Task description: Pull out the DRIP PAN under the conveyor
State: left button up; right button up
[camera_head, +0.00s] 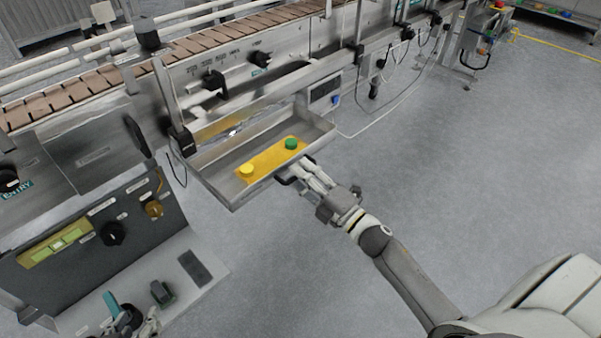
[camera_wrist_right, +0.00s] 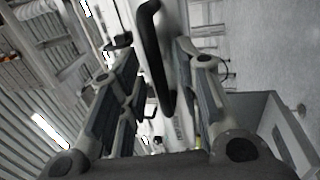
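The drip pan (camera_head: 212,167) is a grey metal tray that sticks out from under the conveyor. A yellow patch lies on its floor, with a yellow cap (camera_head: 246,170) and a green cap (camera_head: 291,144). My right gripper (camera_head: 298,176) is at the pan's front wall, by its black handle (camera_head: 283,181). In the right wrist view the handle (camera_wrist_right: 152,55) lies between the spread fingers of the right gripper (camera_wrist_right: 157,80), with gaps visible beside it. My left gripper (camera_head: 137,324) is at the bottom left, partly cut off; its finger state is unclear.
The conveyor (camera_head: 110,72) with brown slats runs along the back. A control box (camera_head: 100,235) with knobs and labels stands at the left, left of the pan. A thin white cable hangs right of the pan. The grey floor (camera_head: 480,160) at the right is clear.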

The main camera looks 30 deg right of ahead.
jog(key=v, duration=1.1)
